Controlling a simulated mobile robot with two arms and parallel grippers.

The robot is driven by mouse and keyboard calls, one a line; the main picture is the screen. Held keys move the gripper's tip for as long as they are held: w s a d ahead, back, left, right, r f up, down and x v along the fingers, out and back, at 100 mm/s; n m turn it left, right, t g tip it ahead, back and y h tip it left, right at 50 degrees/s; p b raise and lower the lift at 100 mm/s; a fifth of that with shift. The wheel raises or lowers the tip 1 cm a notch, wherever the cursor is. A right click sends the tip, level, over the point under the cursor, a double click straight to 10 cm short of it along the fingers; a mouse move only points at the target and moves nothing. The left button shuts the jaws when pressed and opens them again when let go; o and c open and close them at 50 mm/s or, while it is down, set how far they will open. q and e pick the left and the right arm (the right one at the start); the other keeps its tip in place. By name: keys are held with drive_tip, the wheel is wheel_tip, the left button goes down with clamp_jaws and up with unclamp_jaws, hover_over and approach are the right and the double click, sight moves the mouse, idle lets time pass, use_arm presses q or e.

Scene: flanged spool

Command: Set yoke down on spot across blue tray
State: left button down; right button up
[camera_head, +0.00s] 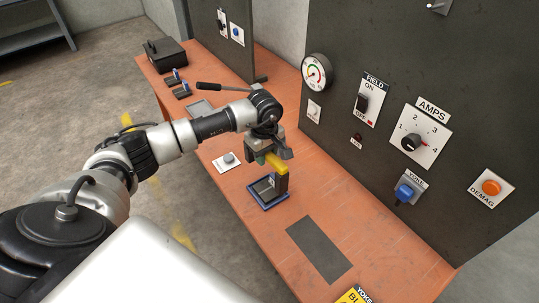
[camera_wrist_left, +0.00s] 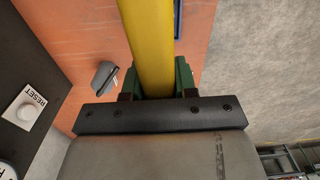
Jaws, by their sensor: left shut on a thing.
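My left gripper (camera_head: 265,158) is shut on the yellow bar of the yoke (camera_head: 277,166). The yoke's dark leg (camera_head: 282,182) points down over the blue tray (camera_head: 270,208). I cannot tell whether it touches the tray or what lies in it. In the left wrist view the yellow bar of the yoke (camera_wrist_left: 150,45) runs between the green pads of my left gripper (camera_wrist_left: 156,80). The gripper hides the yoke's near end. My right gripper is not in view.
A dark grey rectangle (camera_head: 319,248) lies on the orange bench (camera_head: 375,265) in front of the tray. The black control panel (camera_head: 400,75) stands behind. A black box (camera_head: 165,53) sits at the far end.

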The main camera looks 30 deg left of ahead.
use_arm(q)
drive_tip(key=shift+w+a+r, duration=0.1)
drive_tip(key=shift+w+r, duration=0.1)
drive_tip(key=shift+w, duration=0.05)
drive_tip(key=shift+s+f+b, duration=0.35)
drive_tip(key=shift+f, duration=0.4)
wheel_tip(320, 180, down, 8)
drive_tip(key=b, duration=0.6)
drive_tip(key=shift+w+r, duration=0.15)
drive_tip(key=shift+r, duration=0.05)
drive_tip(key=shift+f+b, duration=0.25)
drive_tip(key=shift+b, duration=0.1)
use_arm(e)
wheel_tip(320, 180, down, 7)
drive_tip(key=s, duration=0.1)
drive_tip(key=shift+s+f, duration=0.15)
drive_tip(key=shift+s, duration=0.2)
use_arm(q)
drive_tip(key=shift+f+b, duration=0.45)
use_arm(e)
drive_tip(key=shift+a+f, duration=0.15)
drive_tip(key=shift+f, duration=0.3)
